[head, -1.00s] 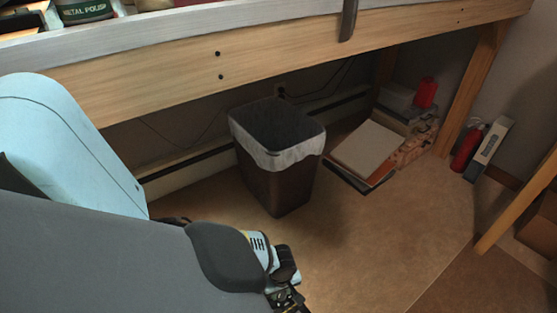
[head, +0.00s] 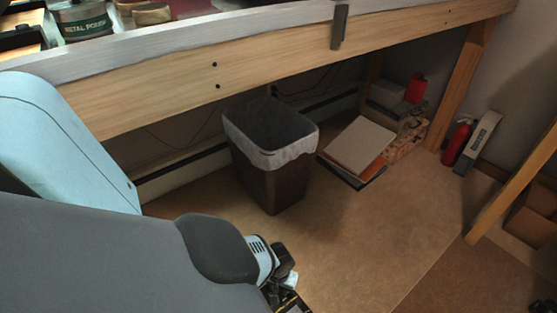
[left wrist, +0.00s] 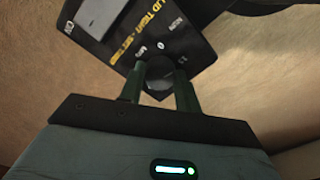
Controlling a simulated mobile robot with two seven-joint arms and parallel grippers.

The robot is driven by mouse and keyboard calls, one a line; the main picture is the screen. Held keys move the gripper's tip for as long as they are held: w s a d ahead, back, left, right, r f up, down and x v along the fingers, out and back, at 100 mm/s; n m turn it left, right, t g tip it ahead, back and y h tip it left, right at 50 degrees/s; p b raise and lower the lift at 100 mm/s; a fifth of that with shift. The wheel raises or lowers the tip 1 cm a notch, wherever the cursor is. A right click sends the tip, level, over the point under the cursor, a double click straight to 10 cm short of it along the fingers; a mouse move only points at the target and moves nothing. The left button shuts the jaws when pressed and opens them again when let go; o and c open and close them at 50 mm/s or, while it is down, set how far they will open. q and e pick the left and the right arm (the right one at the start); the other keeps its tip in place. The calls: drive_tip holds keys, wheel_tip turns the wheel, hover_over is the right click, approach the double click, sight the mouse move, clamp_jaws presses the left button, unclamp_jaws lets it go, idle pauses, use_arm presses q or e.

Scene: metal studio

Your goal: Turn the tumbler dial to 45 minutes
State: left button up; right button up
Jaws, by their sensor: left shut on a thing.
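The tumbler's dark panel (left wrist: 122,28) with yellow lettering fills the upper middle of the left wrist view, tilted. Its round black dial (left wrist: 160,74) sits at the panel's lower part, with small white markings around it. My left gripper (left wrist: 160,88) is shut on the dial, one finger on each side. The dial's exact setting is too small and partly covered to read. In the head view my left arm reaches to the bottom edge, where a bit of the black and yellow panel (head: 291,301) shows beside my wrist. My right gripper is not in view.
A workbench (head: 270,55) spans the top, with a metal polish can (head: 82,22) on it. Under it stand a lined trash bin (head: 270,185) and a stack of flat boards (head: 358,147). A red extinguisher (head: 457,143) stands at the right. The middle floor is clear.

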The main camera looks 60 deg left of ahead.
use_arm(q)
drive_tip(key=m, duration=0.3)
drive_tip(key=shift+m, duration=0.4)
drive_tip(key=m, duration=0.3)
drive_tip(key=shift+m, duration=0.3)
drive_tip(key=m, duration=0.3)
drive_tip(key=shift+m+b, duration=0.4)
drive_tip(key=m, duration=0.3)
drive_tip(key=shift+m, duration=0.3)
drive_tip(key=m+b, duration=0.1)
drive_tip(key=m, duration=0.2)
drive_tip(key=shift+f, duration=0.1)
drive_tip(key=m+b, duration=0.1)
drive_tip(key=m, duration=0.6)
drive_tip(key=shift+m+b, duration=0.3)
drive_tip(key=shift+b, duration=0.1)
drive_tip(key=shift+m+b, duration=0.45)
drive_tip(key=shift+m, duration=1.35)
